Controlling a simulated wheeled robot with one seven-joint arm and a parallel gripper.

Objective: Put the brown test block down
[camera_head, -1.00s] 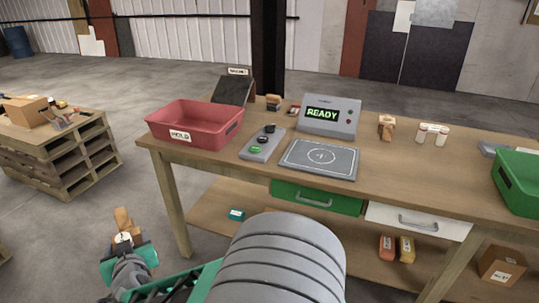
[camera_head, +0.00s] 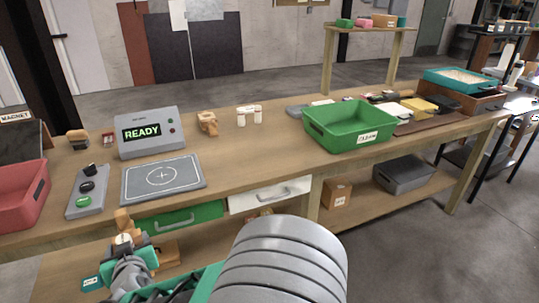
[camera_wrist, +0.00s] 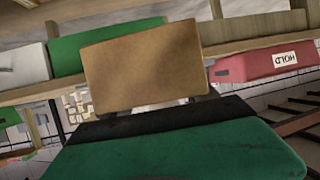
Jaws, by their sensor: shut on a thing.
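The brown test block (camera_wrist: 143,68) fills the middle of the wrist view, its flat face toward the camera. In the head view the block (camera_head: 123,220) shows as a small brown piece at the tip of my gripper (camera_head: 126,241). My gripper is shut on it and holds it low, in front of the workbench's left part, near the green drawer (camera_head: 180,217). The jaw contact is partly hidden. The grey plate with a circle mark (camera_head: 163,192) lies bare on the bench, in front of the detector reading READY (camera_head: 148,132).
The red bin (camera_head: 40,190) and a button box (camera_head: 88,186) stand left of the plate. A green bin (camera_head: 348,128) stands farther right. The bench between plate and green bin is mostly clear.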

